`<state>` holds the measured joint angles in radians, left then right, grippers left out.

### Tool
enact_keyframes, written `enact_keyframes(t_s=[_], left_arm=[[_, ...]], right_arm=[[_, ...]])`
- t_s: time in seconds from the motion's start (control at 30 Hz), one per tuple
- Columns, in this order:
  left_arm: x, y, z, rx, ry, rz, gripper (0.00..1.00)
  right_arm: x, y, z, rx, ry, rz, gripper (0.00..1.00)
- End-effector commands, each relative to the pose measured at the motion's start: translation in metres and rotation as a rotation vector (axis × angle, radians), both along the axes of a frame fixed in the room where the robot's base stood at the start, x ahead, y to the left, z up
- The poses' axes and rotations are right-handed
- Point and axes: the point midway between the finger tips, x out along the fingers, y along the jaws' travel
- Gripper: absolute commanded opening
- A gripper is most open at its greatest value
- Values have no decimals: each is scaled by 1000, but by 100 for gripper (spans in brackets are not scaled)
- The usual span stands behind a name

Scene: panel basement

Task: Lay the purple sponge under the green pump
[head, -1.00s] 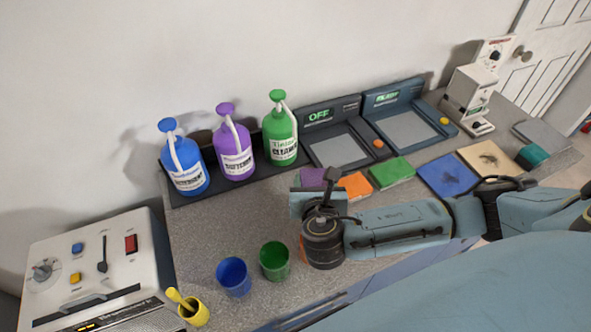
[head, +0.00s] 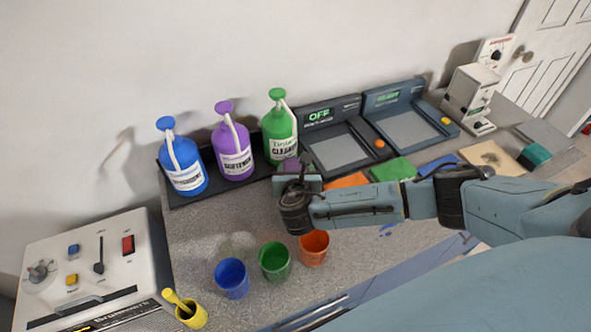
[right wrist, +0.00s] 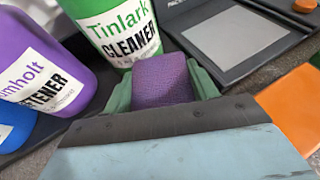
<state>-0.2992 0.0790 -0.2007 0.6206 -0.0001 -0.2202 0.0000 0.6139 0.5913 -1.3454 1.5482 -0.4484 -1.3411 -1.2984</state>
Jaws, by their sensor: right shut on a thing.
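The green pump bottle (head: 279,131) stands on a dark tray against the wall, right of the purple and blue bottles. My right gripper (head: 290,172) is in front of it. In the right wrist view the purple sponge (right wrist: 162,80) sits between the two green fingers of the gripper (right wrist: 163,88), which is shut on it. The sponge is close to the base of the green bottle (right wrist: 118,35); I cannot tell whether they touch. In the head view the arm mostly hides the sponge. My left gripper is not in view.
A purple bottle (head: 233,151) and blue bottle (head: 183,165) share the dark tray (head: 204,190). Orange (head: 347,181) and green (head: 393,169) sponges lie to the right. Blue (head: 231,279), green (head: 274,262) and orange (head: 313,248) cups stand at the front. A dark panel device (head: 335,150) is behind.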

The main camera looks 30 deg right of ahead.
Motion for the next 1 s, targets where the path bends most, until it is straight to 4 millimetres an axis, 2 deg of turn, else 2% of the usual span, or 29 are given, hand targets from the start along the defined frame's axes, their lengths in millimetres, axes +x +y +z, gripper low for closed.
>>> enact_keyframes(t_s=[0.33,0.7,0.73,0.87,1.0], left_arm=[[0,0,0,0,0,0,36],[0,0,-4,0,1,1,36],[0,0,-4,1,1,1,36],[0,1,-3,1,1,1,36],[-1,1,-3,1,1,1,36]], right_arm=[[3,0,-3,2,-3,-1,37],[3,0,-14,1,-3,-1,37],[3,0,-14,1,-3,-1,61],[3,0,-13,1,-3,-1,78],[3,0,-13,1,-3,-1,80]])
